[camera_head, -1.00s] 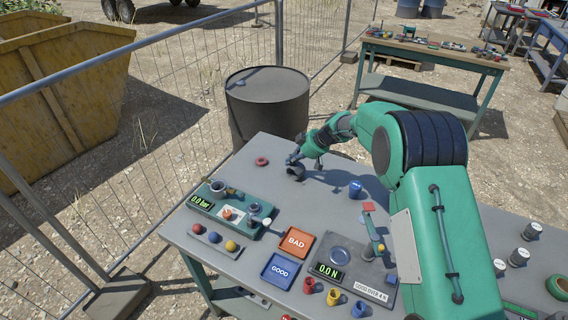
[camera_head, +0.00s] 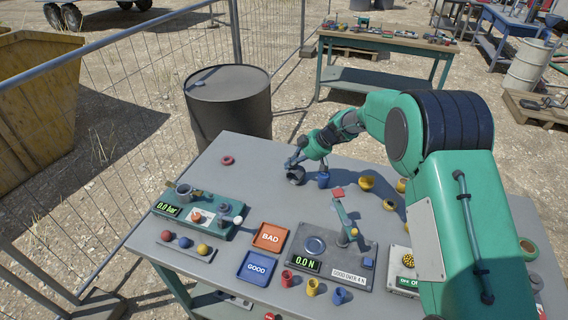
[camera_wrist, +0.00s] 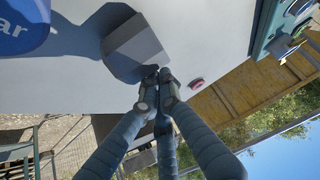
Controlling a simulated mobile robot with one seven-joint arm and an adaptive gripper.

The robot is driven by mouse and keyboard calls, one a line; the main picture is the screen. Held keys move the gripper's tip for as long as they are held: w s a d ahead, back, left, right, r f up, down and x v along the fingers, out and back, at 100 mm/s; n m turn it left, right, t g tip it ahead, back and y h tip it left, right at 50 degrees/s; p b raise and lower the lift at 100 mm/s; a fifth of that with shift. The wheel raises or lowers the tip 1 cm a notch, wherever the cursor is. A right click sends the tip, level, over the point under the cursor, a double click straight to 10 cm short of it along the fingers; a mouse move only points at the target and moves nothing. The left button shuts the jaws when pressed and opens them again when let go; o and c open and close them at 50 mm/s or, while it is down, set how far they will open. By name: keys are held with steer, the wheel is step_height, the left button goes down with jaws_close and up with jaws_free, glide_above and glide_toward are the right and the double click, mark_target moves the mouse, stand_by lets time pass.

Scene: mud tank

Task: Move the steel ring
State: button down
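The steel ring (camera_head: 295,176) is a dark grey, short open tube near the back of the grey table. It is just left of a blue cup (camera_head: 323,180), with a small gap between them. My gripper (camera_head: 293,162) is at the ring's upper left edge. A shadow lies left of the ring there. I cannot tell whether the ring clears the table. The blue cup is partly cut off in the wrist view (camera_wrist: 20,25).
A small red ring (camera_head: 227,160) lies at the back left. A pressure device (camera_head: 197,213), a BAD tray (camera_head: 268,237), a GOOD tray (camera_head: 257,267) and a force gauge plate (camera_head: 330,255) fill the front. Yellow parts (camera_head: 367,183) lie right of the blue cup.

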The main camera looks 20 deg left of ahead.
mark_target(296, 167)
steer(key=shift+a, duration=0.1)
steer(key=shift+a, duration=1.95)
steer(key=p+v, duration=0.2)
steer(key=v, duration=0.6)
steer(key=shift+d+r, duration=0.15)
steer(key=shift+r, duration=0.05)
steer(key=shift+d+r, duration=0.5)
steer(key=shift+r, duration=0.05)
steer(key=shift+r, duration=0.1)
